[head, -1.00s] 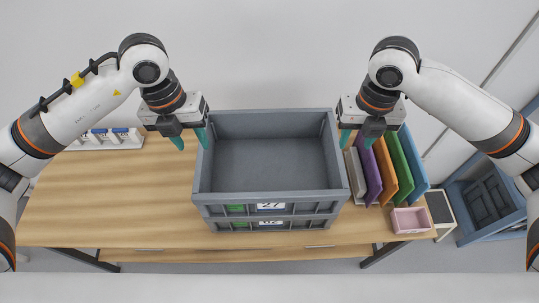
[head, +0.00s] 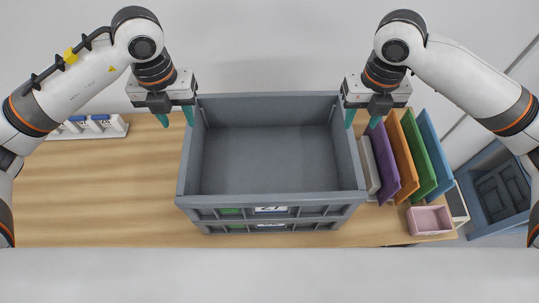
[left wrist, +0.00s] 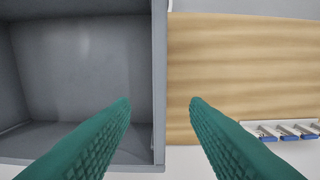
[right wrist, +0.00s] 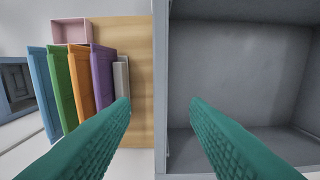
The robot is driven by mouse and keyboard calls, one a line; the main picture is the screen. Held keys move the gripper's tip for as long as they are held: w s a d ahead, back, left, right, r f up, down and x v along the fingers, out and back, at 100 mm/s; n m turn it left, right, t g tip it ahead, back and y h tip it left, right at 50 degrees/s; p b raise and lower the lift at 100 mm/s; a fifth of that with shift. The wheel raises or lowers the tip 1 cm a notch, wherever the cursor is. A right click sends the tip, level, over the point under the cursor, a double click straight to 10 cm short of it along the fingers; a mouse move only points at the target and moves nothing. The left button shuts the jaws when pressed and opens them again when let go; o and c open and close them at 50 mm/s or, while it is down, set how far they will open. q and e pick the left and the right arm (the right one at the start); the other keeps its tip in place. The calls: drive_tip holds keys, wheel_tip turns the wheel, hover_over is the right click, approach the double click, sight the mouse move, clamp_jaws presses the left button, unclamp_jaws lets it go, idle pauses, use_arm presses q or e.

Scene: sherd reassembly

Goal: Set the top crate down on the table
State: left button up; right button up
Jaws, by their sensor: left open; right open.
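The grey top crate (head: 268,193) is empty and sits stacked on a similar lower crate (head: 300,227), of which only the front shows. The lower crate stands on the wooden table (head: 100,200). My left gripper (head: 176,118) is open at the top crate's left wall. In the left wrist view that wall (left wrist: 159,80) lies between its fingertips. My right gripper (head: 362,118) is open at the right wall. In the right wrist view that wall (right wrist: 161,90) lies between its fingertips. Neither gripper is closed on a wall.
Purple, orange, green and blue upright panels (head: 408,155) stand close to the crates' right side. A pink box (head: 430,220) is at the right front. A white rack with blue parts (head: 90,126) is at the back left. The table left of the crates is clear.

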sight(191, 147)
use_arm(q)
drive_tip(key=shift+s, duration=0.2)
use_arm(e)
drive_tip(key=shift+s, duration=0.2)
use_arm(q)
drive_tip(key=shift+f, duration=0.25)
use_arm(e)
drive_tip(key=shift+f, duration=0.25)
use_arm(q)
wheel_tip(191, 147, down, 12)
drive_tip(key=shift+w+r, duration=0.15)
drive_tip(key=shift+r, duration=0.1)
use_arm(e)
wheel_tip(191, 147, down, 12)
drive_tip(key=shift+w+r, duration=0.15)
drive_tip(key=shift+r, duration=0.1)
use_arm(q)
clamp_jaws()
use_arm(e)
clamp_jaws()
use_arm(q)
drive_tip(key=shift+r, duration=0.1)
use_arm(e)
drive_tip(key=shift+r, duration=0.1)
